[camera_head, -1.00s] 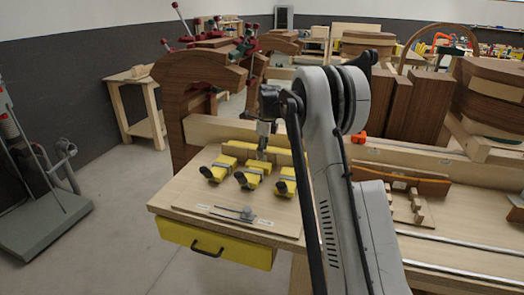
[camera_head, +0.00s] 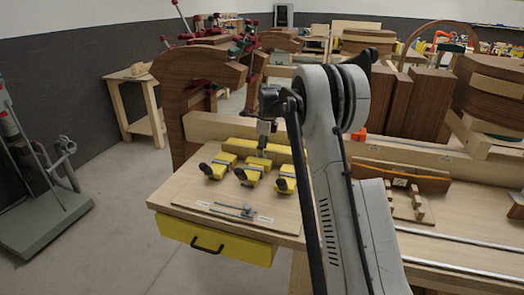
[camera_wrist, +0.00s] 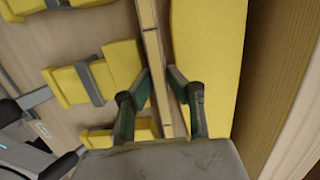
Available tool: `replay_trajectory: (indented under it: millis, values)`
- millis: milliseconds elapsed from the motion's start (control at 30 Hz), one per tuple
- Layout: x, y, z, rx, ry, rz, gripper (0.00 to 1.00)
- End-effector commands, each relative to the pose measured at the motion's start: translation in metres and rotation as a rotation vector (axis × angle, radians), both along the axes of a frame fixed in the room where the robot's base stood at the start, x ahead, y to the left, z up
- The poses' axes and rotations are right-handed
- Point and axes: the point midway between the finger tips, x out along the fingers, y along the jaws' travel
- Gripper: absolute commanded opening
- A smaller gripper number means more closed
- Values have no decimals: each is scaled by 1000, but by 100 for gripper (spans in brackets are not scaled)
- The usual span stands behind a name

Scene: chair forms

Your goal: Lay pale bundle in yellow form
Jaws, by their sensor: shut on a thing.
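The pale bundle (camera_wrist: 152,45) is a long thin wooden strip in the wrist view, running up between my fingers. My gripper (camera_wrist: 161,78) is shut on it, one green finger on each side. The yellow form (camera_wrist: 212,60) is the long block just right of the bundle; yellow clamp blocks (camera_wrist: 88,82) are on the left. The bundle lies in the gap between them; whether it touches the form or the board is unclear. In the head view, my gripper (camera_head: 264,150) is over the board by the form (camera_head: 284,154), and the bundle is hard to make out.
Several yellow clamps with black knobs (camera_head: 252,172) stand on the wooden board (camera_head: 190,193). A small metal tool (camera_head: 240,211) lies near its front edge. A wooden rail (camera_head: 208,127) runs behind the form. A brown curved chair form (camera_head: 183,85) stands at the back left.

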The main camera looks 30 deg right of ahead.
Motion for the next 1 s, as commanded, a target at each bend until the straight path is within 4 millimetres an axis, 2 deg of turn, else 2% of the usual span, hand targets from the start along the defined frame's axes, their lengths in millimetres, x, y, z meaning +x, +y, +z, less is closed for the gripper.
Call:
replay_trajectory:
  millis: [100, 133, 300, 667, 1000]
  values:
    - [0, 0, -2, 0, 0, 0, 0]
    - [0, 0, -2, 0, 0, 0, 16]
    - [0, 0, -1, 0, 0, 0, 36]
    - [0, 0, 5, 0, 0, 0, 36]
    - [0, 0, 55, 0, 0, 0, 36]
